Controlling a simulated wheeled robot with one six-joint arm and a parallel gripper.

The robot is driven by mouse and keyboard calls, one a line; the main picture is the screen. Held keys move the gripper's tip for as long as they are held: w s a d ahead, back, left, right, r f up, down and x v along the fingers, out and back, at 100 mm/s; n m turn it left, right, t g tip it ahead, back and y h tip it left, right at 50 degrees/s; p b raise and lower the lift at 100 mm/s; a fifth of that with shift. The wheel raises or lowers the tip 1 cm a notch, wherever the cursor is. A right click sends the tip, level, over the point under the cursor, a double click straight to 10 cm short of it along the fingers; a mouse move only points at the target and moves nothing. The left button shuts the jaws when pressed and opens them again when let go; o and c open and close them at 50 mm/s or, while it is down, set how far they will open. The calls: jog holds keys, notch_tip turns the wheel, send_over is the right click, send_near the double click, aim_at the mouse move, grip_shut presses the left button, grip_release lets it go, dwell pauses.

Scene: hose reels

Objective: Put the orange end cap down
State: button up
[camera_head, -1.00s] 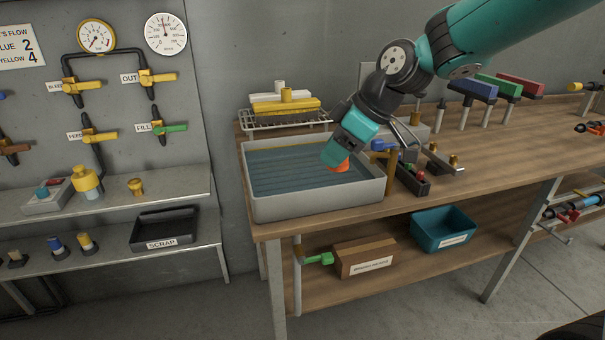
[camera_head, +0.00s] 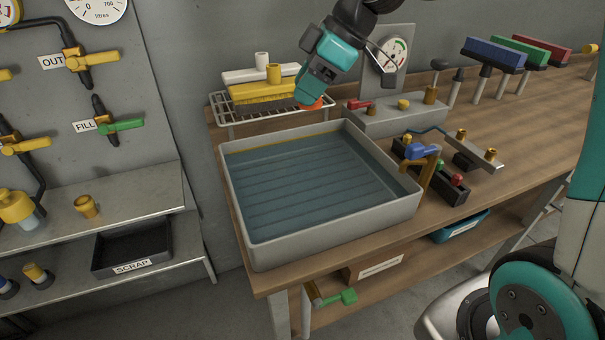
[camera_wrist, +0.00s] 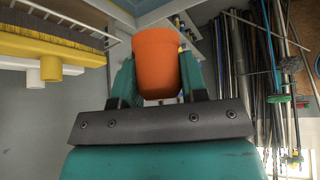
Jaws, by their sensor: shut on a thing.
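The orange end cap (camera_wrist: 156,62) sits between the two teal fingers of my gripper (camera_wrist: 157,85) in the wrist view. In the head view, my gripper (camera_head: 309,97) is at the back of the basin, near the right end of the wire rack (camera_head: 232,111). Only a small orange part of the cap (camera_head: 313,104) shows below the fingers. The gripper is shut on the cap. I cannot tell whether the cap touches the rack.
A grey basin of water (camera_head: 330,229) stands in front of the rack. A yellow brush-like block (camera_head: 262,93) and a white one (camera_head: 240,76) lie on the rack. A grey gauge block (camera_head: 395,118) stands at the right. A blue-handled valve (camera_head: 421,152) rises beside the basin.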

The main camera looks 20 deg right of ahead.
notch_tip(320, 180, down, 20)
jog(key=shift+r+b, duration=0.15)
jog(key=shift+b, duration=0.3)
jog(key=o, duration=0.9)
jog(key=v, duration=1.2)
jog(key=shift+a+r, duration=0.1)
